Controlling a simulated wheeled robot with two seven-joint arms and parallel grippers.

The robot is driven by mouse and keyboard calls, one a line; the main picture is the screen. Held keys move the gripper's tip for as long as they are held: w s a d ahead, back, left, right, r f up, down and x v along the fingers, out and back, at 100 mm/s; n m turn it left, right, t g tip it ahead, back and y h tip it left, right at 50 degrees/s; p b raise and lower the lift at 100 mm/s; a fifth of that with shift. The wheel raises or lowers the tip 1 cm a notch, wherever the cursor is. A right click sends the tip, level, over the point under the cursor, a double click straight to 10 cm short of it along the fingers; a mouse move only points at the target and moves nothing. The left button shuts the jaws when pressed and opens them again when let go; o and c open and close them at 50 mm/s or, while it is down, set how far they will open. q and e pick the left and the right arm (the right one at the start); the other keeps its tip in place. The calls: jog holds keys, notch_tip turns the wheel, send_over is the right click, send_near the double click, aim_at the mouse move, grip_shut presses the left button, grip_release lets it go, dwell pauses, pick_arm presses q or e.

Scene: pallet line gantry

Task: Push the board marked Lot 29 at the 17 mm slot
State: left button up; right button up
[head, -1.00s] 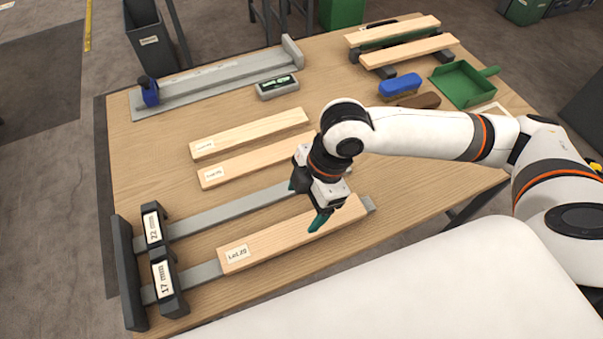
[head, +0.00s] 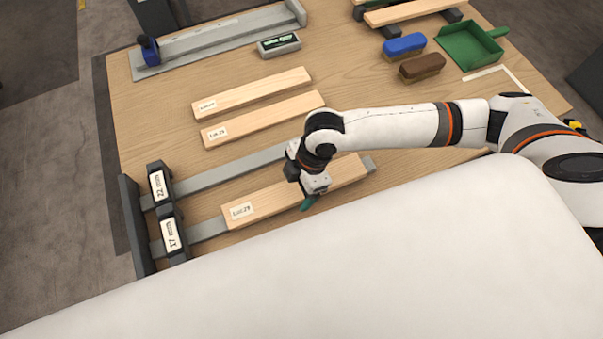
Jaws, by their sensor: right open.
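The board whose label seems to read Lot 29 (head: 262,200) lies flat on the front grey rail, its labelled left end a short gap from the slot block. The 17 mm slot block (head: 173,236) is dark with a white label, at that rail's left end. My left gripper is not in view.
The 22 slot block (head: 159,186) stands just behind, with its own empty rail (head: 225,174). Two labelled boards (head: 255,92) (head: 270,118) lie further back. A blue brush (head: 404,43), a brown brush (head: 422,67) and a green dustpan (head: 468,46) are at the back right.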

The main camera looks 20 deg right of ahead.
aim_at(282, 196)
jog(key=shift+f, duration=0.1)
jog(key=c, duration=1.2)
jog(key=shift+p, duration=0.3)
jog(key=shift+f, duration=0.1)
jog(key=shift+s+a, duration=0.1)
jog(key=shift+a, duration=0.15)
jog(key=shift+s+a+f+p, duration=0.15)
jog(key=shift+a+p, duration=0.35)
jog(key=shift+a, duration=1.05)
jog(key=shift+a, duration=0.1)
